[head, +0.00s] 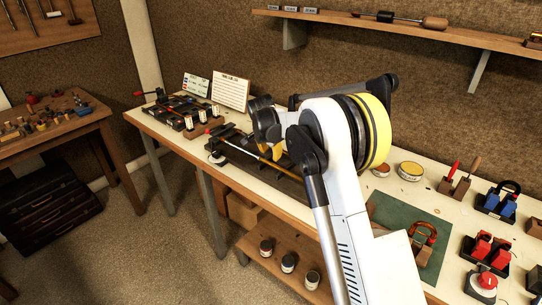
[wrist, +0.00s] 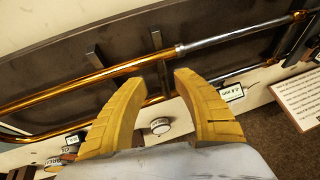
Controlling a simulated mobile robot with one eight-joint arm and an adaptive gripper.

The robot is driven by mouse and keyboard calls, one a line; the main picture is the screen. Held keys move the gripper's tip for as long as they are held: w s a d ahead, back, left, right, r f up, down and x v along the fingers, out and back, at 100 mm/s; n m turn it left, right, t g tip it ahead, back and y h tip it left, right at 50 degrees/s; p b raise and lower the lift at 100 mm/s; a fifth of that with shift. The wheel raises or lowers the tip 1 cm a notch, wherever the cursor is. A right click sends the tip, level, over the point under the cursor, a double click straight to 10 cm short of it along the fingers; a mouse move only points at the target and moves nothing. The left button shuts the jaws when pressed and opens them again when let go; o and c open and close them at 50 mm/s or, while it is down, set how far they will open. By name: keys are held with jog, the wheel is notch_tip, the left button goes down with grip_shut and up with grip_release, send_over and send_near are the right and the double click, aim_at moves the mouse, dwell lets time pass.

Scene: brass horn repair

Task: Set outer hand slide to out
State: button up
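The hand slide lies along a dark tray (head: 290,188) on the bench. In the wrist view its outer part is a brass tube pair (wrist: 90,78) coming from the left. Bare silver inner tubes (wrist: 215,38) run from the brass ends to the upper right. In the head view a brass stretch (head: 265,160) shows beside my arm, with silver tube to its left. My gripper (wrist: 162,77) is open, its two yellow fingers apart with the slide passing beyond the tips. I cannot tell whether they touch it.
Small labels (wrist: 232,92) and a round white-topped piece (wrist: 160,126) sit along the tray's near edge. A printed card (head: 231,92) stands at the back. A green mat (head: 393,218) and tool holders lie to the right. A shelf (head: 400,27) hangs above.

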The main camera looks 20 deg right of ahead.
jog(key=v, duration=1)
jog(key=shift+s+r, duration=0.1)
jog(key=shift+s, duration=0.05)
jog(key=s+r+n+t+y, duration=0.1)
jog(key=s+r+n, duration=0.3)
jog(key=s, duration=0.7)
jog(key=s+r+n, duration=0.2)
jog(key=s+r, duration=0.4)
jog(key=s, duration=0.6)
jog(key=s+f+n+t, duration=0.1)
jog(key=s+f+n, duration=0.1)
jog(key=s, duration=0.7)
jog(key=s+a+f+n+y, duration=0.1)
jog(key=s+f+n, duration=0.2)
jog(key=s, duration=0.6)
notch_tip(320, 180, down, 2)
jog(key=shift+s+f+t, duration=0.1)
jog(key=shift+s+t, duration=0.2)
jog(key=shift+t, duration=0.1)
